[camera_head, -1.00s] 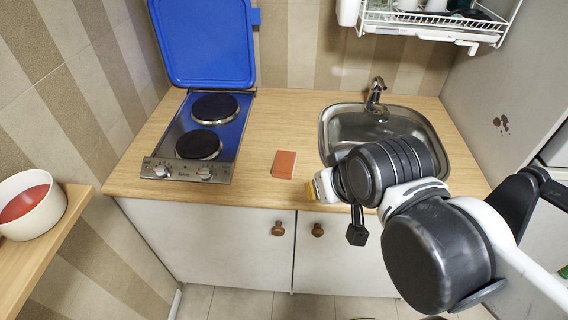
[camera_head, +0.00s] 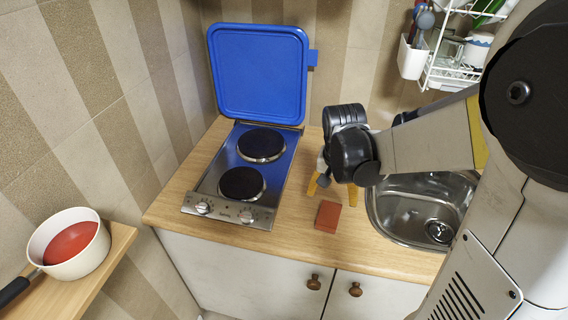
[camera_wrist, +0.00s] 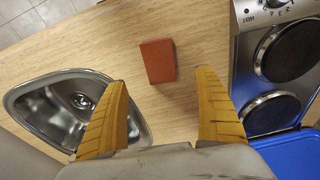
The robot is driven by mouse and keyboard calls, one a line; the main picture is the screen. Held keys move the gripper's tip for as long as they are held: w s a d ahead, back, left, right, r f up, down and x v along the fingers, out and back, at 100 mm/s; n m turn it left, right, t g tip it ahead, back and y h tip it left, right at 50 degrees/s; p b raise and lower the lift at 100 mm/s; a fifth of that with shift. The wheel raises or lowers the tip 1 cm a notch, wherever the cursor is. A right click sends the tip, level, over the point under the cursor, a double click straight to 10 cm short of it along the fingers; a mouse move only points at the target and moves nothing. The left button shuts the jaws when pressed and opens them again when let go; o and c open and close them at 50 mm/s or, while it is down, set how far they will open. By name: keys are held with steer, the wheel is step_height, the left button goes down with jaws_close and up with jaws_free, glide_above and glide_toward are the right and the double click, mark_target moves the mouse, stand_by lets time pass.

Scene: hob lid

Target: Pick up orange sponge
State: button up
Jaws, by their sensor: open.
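The orange sponge (camera_head: 328,216) is a small reddish-orange block lying flat on the wooden counter, between the hob and the sink. In the wrist view the sponge (camera_wrist: 158,61) lies beyond my fingertips, roughly between their lines. My gripper (camera_head: 333,187) has yellow fingers and points down over the counter, behind the sponge in the head view. In the wrist view my gripper (camera_wrist: 160,78) is spread wide open with nothing between its fingers. The sponge is apart from both fingers and fully visible.
The two-plate hob (camera_head: 241,182) with its raised blue lid (camera_head: 260,75) stands left of the sponge. The sink (camera_head: 400,212) is to the right. A white dish rack (camera_head: 455,75) hangs at upper right. A pot (camera_head: 68,243) sits on a side shelf at left.

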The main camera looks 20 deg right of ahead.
mark_target(329, 213)
steer(key=f, duration=0.1)
steer(key=f+b, duration=0.1)
steer(key=f, duration=0.1)
steer(key=f+b, duration=0.1)
steer(key=f, duration=0.1)
steer(key=shift+w+d, duration=0.2)
steer(key=shift+d, duration=0.1)
steer(key=f+b, duration=0.1)
steer(key=f, duration=0.1)
steer(key=f+b, duration=0.1)
steer(key=f, duration=0.1)
steer(key=w+f, duration=0.1)
steer(key=f, duration=0.1)
steer(key=shift+d+b, duration=0.25)
steer(key=shift+b, duration=0.15)
steer(key=shift+s+r, duration=0.1)
steer(key=c, duration=1)
